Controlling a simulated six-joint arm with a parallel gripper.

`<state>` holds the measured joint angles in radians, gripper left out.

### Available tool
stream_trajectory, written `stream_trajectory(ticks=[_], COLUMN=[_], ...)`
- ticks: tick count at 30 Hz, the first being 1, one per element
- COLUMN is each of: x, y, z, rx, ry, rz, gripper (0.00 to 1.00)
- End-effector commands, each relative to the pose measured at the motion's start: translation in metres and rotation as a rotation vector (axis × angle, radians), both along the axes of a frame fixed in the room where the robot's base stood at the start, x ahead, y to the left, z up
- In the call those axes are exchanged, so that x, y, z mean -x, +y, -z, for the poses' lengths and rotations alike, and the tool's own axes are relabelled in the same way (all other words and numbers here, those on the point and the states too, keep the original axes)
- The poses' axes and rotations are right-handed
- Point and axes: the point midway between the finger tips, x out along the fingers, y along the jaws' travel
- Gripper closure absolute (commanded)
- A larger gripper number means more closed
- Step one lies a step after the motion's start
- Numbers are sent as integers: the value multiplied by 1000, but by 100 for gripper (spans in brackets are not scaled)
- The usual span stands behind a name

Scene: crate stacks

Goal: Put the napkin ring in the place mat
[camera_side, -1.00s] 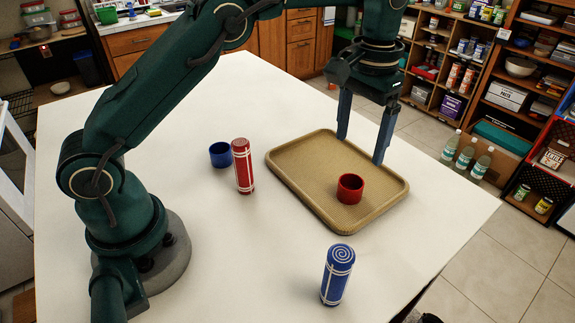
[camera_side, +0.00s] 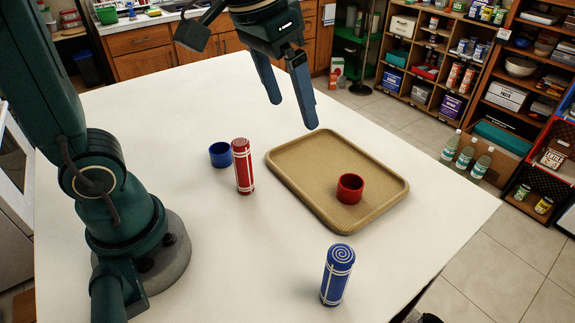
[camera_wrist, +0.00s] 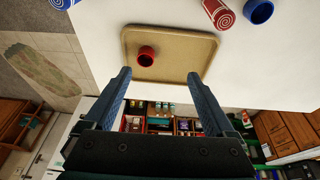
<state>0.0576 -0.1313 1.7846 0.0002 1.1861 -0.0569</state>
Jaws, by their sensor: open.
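A red napkin ring (camera_side: 350,188) stands on the tan place mat (camera_side: 297,186), which looks like a rimmed tray, towards its near right part. In the wrist view the red ring (camera_wrist: 146,56) shows inside the rim of the tan mat (camera_wrist: 180,73). A blue napkin ring (camera_side: 220,155) stands on the bare table left of the mat, and it also shows in the wrist view (camera_wrist: 259,11). My gripper (camera_side: 293,117) is open and empty, raised above and behind the mat's far left corner, apart from both rings. Its fingers also show in the wrist view (camera_wrist: 160,73).
A red patterned cylinder (camera_side: 243,167) stands upright between the blue ring and the mat. A blue patterned cylinder (camera_side: 337,275) stands near the front of the white table (camera_side: 220,255).

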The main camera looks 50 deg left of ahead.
Motion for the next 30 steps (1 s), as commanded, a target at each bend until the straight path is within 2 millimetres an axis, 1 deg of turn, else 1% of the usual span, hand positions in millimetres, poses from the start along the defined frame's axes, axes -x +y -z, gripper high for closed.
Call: stream_trajectory(ticks=[1,6,9,12,15,18,30], x=[15,55,72,83,89,91,91], y=[3,10,12,13,14,14,14], z=[1,17,30,40,47,49,49], rx=[-1,-6,-10,-13,-16,-17,-17], ry=[-29,-110,-147,-174,-187,-192,-190], rz=[-3,-4,-6,-5,-5,-4,-4], gripper=[10,10,10,10,10,10,10])
